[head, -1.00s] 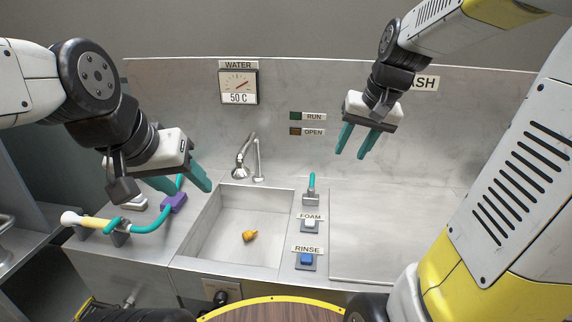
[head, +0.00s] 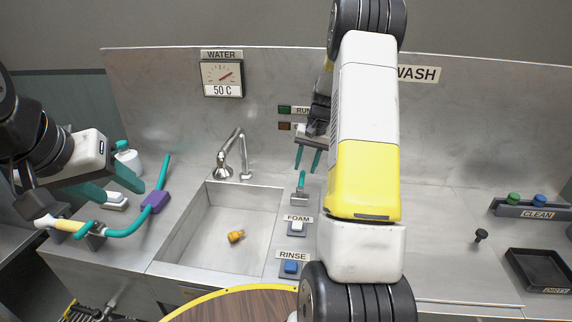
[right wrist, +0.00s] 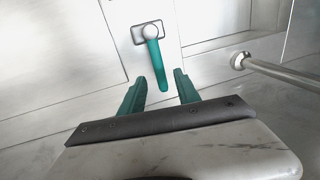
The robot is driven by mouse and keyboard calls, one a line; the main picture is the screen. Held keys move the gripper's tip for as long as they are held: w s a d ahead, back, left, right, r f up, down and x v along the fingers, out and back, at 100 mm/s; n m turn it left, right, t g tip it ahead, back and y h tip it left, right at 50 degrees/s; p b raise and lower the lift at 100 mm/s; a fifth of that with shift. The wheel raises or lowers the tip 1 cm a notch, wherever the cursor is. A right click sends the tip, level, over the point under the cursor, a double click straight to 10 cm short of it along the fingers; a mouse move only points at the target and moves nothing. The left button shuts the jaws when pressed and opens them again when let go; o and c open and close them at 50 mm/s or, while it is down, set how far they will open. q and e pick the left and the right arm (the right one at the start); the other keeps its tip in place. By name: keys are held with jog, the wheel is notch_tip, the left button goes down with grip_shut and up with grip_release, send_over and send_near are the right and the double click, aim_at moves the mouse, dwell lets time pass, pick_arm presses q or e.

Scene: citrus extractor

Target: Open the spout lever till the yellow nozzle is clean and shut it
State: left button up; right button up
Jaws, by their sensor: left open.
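The yellow nozzle (head: 236,236) lies on the floor of the sink basin; I cannot tell from here how clean it is. The spout (head: 232,155) arches over the back of the sink. The teal spout lever (head: 301,183) stands on a small metal base right of the sink. My right gripper (head: 307,160) is open and empty, just above and behind the lever. In the right wrist view the lever (right wrist: 156,65) points toward the gap between the open fingers (right wrist: 160,85), apart from them. My left gripper (head: 118,190) is open at the left, near the hose.
FOAM (head: 298,228) and RINSE (head: 290,267) buttons sit in front of the lever. A teal hose with a purple block (head: 156,202) and a yellow-handled wand (head: 62,224) lies left. A CLEAN rack (head: 530,208) and DIRTY tray (head: 540,270) stand far right. The gauge (head: 222,78) reads 50 C.

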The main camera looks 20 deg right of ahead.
aim_at(302, 176)
jog(key=shift+w+a+f, duration=0.1)
jog(key=shift+a+f, duration=0.05)
jog(key=shift+f, duration=0.75)
jog(key=shift+w+a+f, duration=0.1)
jog(key=shift+a+f, duration=0.05)
jog(key=shift+f, duration=0.75)
grip_shut()
